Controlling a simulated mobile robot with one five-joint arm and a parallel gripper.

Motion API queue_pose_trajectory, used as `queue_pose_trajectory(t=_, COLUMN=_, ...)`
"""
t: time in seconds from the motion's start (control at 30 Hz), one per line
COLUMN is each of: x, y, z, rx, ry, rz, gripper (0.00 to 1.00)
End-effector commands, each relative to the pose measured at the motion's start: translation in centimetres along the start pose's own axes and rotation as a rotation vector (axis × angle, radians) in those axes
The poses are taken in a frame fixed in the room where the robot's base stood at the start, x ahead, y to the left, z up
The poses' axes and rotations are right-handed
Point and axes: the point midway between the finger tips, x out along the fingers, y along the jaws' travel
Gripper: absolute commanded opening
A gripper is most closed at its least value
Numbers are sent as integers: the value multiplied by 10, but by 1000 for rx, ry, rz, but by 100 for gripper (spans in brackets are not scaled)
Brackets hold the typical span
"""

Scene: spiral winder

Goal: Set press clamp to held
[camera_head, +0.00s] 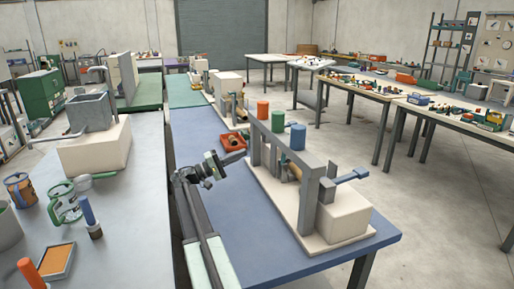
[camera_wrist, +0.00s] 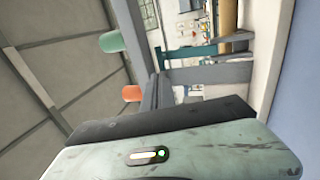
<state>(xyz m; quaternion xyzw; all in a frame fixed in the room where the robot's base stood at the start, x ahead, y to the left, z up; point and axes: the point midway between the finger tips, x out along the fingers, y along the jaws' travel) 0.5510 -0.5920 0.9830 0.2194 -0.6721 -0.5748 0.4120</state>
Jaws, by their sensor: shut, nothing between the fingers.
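A machine with a grey upright frame (camera_head: 318,195) stands on a cream base (camera_head: 343,215) on the blue table. A blue-grey handle (camera_head: 347,178) sticks out to its right. A brown cylindrical piece (camera_head: 292,168) sits between the frame posts. I cannot tell which part is the press clamp or how it is set. My gripper (camera_head: 238,157) is shut and empty, left of the frame and apart from it. In the wrist view, grey frame bars (camera_wrist: 208,73) show beyond my pale gripper housing; the fingertips are not clear there.
A red tray (camera_head: 233,142) lies beyond my gripper. A grey table (camera_head: 120,235) with mugs and a cream machine (camera_head: 95,150) is at left. Open floor (camera_head: 440,210) lies at right.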

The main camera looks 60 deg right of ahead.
Motion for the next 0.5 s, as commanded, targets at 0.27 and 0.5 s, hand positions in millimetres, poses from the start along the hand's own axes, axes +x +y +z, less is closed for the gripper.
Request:
queue_pose_trajectory(t=0.27, x=58, y=4, z=1, rx=-1, ry=-3, rz=0, gripper=0)
queue_pose_trajectory(t=0.5, x=106, y=3, z=0, rx=-1, ry=-2, rz=0, gripper=0)
